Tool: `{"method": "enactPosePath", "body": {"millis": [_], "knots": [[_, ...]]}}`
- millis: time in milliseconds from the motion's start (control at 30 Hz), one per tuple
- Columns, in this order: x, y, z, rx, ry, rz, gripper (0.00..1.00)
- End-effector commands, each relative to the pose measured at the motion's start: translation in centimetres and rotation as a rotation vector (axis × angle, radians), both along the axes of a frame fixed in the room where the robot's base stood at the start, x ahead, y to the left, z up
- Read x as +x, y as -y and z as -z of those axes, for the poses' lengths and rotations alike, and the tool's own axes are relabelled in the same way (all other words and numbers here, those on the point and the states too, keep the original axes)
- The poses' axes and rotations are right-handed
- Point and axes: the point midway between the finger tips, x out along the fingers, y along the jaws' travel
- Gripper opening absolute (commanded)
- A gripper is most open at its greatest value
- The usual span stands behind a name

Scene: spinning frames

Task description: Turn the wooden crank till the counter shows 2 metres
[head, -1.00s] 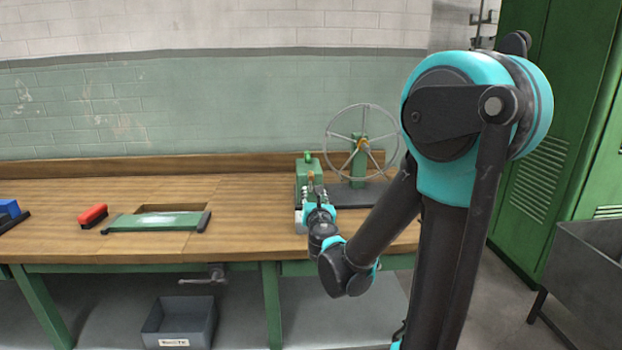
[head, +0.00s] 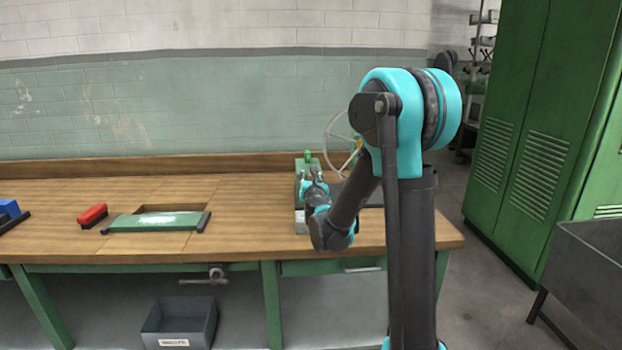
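A green machine (head: 303,170) stands on the right part of the workbench, with a small green knob on top. Behind it is a large spoked wheel (head: 330,130), its right side hidden by my arm. My gripper (head: 308,177) is at the front of the green machine, fingers pointing away from the camera. The fingers are too small here to tell whether they are open or shut. The wooden crank cannot be made out; my gripper and wrist cover that spot. No counter reading can be seen.
The wooden workbench (head: 60,190) holds a red brush-like block (head: 92,213), a green board (head: 155,221) beside a recess, and a blue item (head: 9,208). A grey bin (head: 180,322) sits below. Green lockers (head: 540,120) and a grey sink-like tub (head: 590,265) are at the right.

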Motion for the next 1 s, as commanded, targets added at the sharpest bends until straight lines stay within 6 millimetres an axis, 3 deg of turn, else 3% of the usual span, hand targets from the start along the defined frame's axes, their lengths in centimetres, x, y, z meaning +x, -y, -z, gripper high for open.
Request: {"method": "enactPosePath", "body": {"millis": [167,500,1000], "knots": [[0.0,0.0,0.0,0.0,0.0,0.0,0.39],[-0.02,-0.01,0.0,0.0,0.0,0.0,0.0],[-0.04,-0.44,-0.01,0.021,0.0,-0.001,0.0]]}}
